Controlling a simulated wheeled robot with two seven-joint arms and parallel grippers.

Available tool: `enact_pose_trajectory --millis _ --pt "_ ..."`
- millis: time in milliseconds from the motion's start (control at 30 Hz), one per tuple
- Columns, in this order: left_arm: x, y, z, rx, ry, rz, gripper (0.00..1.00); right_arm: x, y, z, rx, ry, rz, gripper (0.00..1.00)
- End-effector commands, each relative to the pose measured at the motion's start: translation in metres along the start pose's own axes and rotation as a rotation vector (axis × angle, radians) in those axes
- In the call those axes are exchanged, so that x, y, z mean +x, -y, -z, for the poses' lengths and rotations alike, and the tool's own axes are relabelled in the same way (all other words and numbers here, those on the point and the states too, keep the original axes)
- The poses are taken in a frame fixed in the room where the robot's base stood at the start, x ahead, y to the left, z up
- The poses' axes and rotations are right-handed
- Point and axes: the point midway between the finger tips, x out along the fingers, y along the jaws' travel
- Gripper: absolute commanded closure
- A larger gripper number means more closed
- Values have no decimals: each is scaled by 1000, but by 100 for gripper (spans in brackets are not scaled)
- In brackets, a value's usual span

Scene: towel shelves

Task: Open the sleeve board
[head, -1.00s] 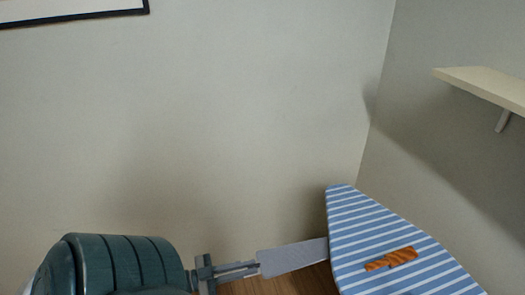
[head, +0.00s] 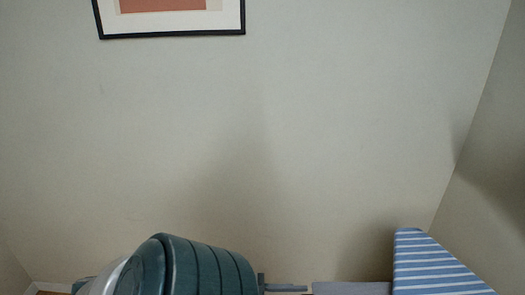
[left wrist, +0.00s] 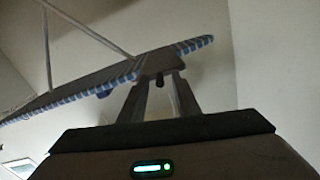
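The blue-and-white striped board (head: 425,266) is at the lower right of the head view, cut off by the bottom edge. A flat grey piece (head: 350,289) extends left from it toward my left gripper (head: 296,288). The left wrist view shows the board (left wrist: 75,92) from below, with thin pale legs. There my left gripper (left wrist: 161,92) has two fingers apart, pointing at the grey piece. A small dark knob (left wrist: 160,80) shows between the fingertips; I cannot tell whether they touch it. My right gripper is not in view.
A bare wall (head: 250,130) fills most of the head view, with a framed picture (head: 170,35) at the top. A room corner is on the right, behind the board. A bright framed panel (left wrist: 20,168) shows low in the left wrist view.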

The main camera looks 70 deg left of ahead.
Motion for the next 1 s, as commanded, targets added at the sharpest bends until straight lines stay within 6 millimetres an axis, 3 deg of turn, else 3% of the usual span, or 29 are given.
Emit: enact_pose_trajectory --millis 367,1000 --pt "-33 -1 -3 0 4 -1 71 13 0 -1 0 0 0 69" --pt "-154 -1 -3 -1 3 2 71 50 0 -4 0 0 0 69"
